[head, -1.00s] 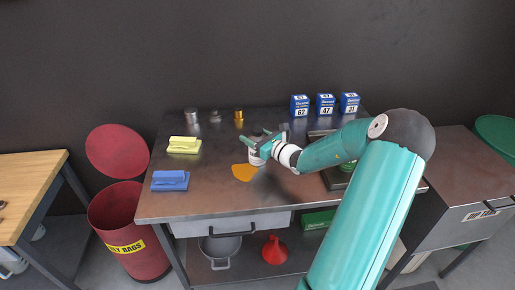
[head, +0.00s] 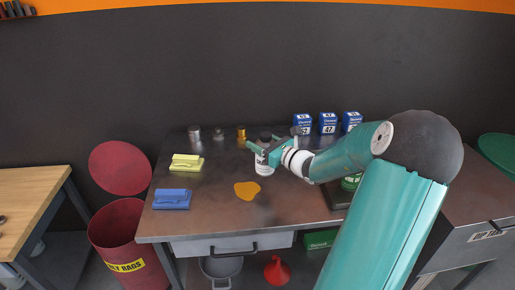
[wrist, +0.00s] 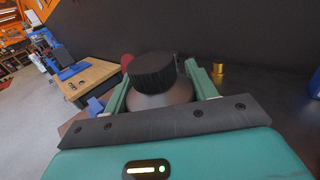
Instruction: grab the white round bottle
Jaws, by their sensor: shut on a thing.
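The white round bottle (head: 264,166) has a dark cap and is above the metal workbench, left of my wrist in the head view. Whether its base touches the bench is hard to tell. My gripper (head: 262,151) is shut on the upper part of the bottle. In the wrist view, the bottle's black ribbed cap (wrist: 152,70) and rounded shoulder stand between the two green fingers of my gripper (wrist: 162,92). Part of the bottle is hidden behind the gripper.
An orange spill (head: 247,191) lies on the workbench (head: 215,218). Yellow (head: 187,162) and blue (head: 172,199) clamp-like items lie to the left. Small metal cylinders and blue boxes (head: 328,124) stand at the back. A red bin (head: 125,240) is at the left.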

